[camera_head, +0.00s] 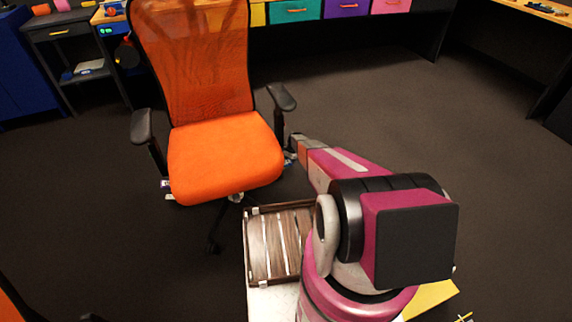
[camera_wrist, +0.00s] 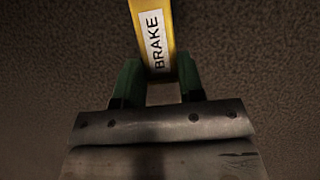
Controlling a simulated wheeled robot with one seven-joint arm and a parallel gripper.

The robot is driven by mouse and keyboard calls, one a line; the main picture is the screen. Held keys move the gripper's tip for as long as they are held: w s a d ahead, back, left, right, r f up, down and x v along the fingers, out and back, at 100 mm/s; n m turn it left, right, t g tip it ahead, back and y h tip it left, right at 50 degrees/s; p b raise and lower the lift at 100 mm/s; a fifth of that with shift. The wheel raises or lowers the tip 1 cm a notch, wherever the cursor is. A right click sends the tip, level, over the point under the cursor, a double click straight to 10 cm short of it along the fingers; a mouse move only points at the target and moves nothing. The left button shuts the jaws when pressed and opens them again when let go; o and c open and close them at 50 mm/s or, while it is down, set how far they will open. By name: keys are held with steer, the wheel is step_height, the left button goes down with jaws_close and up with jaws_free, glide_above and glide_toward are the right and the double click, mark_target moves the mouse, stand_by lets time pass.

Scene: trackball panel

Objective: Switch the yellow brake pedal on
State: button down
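The yellow brake pedal (camera_wrist: 153,34) shows at the top middle of the wrist view as a narrow yellow bar with a white label reading BRAKE. Its lower end lies at the tips of my gripper (camera_wrist: 160,76). The two green fingers stand apart, one on each side of that end, with a dark gap behind it. I cannot tell whether the fingers touch the pedal or only stand beside or above it. I cannot make out the pedal in the head view, and how far it is pressed is not clear.
An orange office chair (camera_head: 225,155) stands close to my arm in the head view. A wooden slatted crate (camera_head: 272,245) lies beside my base. Desks with coloured drawers (camera_head: 295,10) line the back. Dark carpet (camera_head: 380,115) is clear at the right.

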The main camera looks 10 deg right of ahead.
steer(key=shift+w+d+f+g+y, duration=0.15)
steer(key=shift+f+g+y, duration=0.15)
steer(key=shift+f+y, duration=0.25)
steer(key=shift+w+d+f+g+y, duration=0.1)
steer(key=shift+f+g+y, duration=0.2)
steer(key=shift+f+y, duration=0.25)
steer(key=shift+s+a+f+g+y, duration=0.15)
steer(key=shift+f+g+y, duration=0.4)
steer(key=shift+y, duration=0.55)
steer(key=c, duration=0.7)
jaws_free()
steer(key=shift+r, duration=0.1)
steer(key=v, duration=1)
steer(key=shift+d+r, duration=0.25)
